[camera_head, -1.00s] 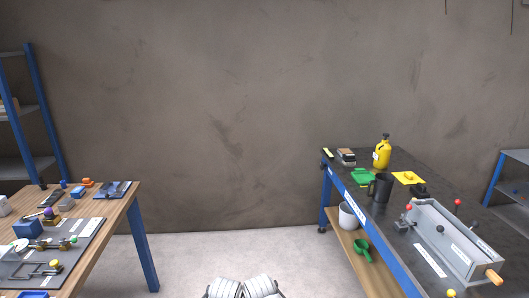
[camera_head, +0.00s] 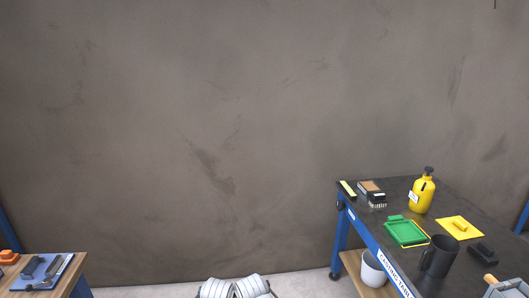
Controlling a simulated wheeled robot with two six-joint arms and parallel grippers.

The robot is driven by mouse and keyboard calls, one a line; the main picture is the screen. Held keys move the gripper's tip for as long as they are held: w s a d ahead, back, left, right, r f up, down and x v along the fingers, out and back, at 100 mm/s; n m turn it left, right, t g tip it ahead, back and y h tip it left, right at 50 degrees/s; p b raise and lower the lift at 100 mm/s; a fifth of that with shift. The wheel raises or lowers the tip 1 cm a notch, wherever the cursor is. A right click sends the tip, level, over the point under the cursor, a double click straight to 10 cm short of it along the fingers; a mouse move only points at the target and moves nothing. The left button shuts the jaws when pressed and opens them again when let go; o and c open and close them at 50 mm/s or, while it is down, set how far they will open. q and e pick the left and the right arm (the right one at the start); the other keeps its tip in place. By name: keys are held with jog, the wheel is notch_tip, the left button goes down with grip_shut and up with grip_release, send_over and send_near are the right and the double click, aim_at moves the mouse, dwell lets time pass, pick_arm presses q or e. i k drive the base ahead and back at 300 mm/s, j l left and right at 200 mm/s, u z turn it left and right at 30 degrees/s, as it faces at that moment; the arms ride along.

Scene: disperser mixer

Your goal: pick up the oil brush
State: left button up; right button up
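A small brush-like object with a dark top and pale bristles (camera_head: 378,202) lies at the far end of the dark-topped workbench (camera_head: 420,187) on the right. It sits against a brown-topped block (camera_head: 370,187). I cannot tell for sure whether it is the oil brush, as it is small in the picture. White rounded parts of my own body show at the bottom centre. Neither of my grippers is in view.
The bench also holds a yellow bottle (camera_head: 422,194), a green tray (camera_head: 406,233), a dark mug (camera_head: 438,256), a yellow plate (camera_head: 460,229) and a black block (camera_head: 482,253). A white bucket (camera_head: 373,269) stands on its lower shelf. A wooden table (camera_head: 75,283) is at lower left. Floor between is clear.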

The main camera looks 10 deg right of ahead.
aim_at(377, 200)
jog(key=i+z, duration=0.15)
jog(key=i, duration=0.45)
jog(key=i+z, duration=0.2)
jog(key=i, duration=0.35)
jog(key=i+j+z, duration=0.15)
jog(key=i, duration=0.45)
jog(key=i+z, duration=0.45)
jog(key=i+j+z, duration=0.2)
jog(key=i+z, duration=0.25)
jog(key=i+j+z, duration=0.45)
jog(key=i+l, duration=0.05)
jog(key=l, duration=0.05)
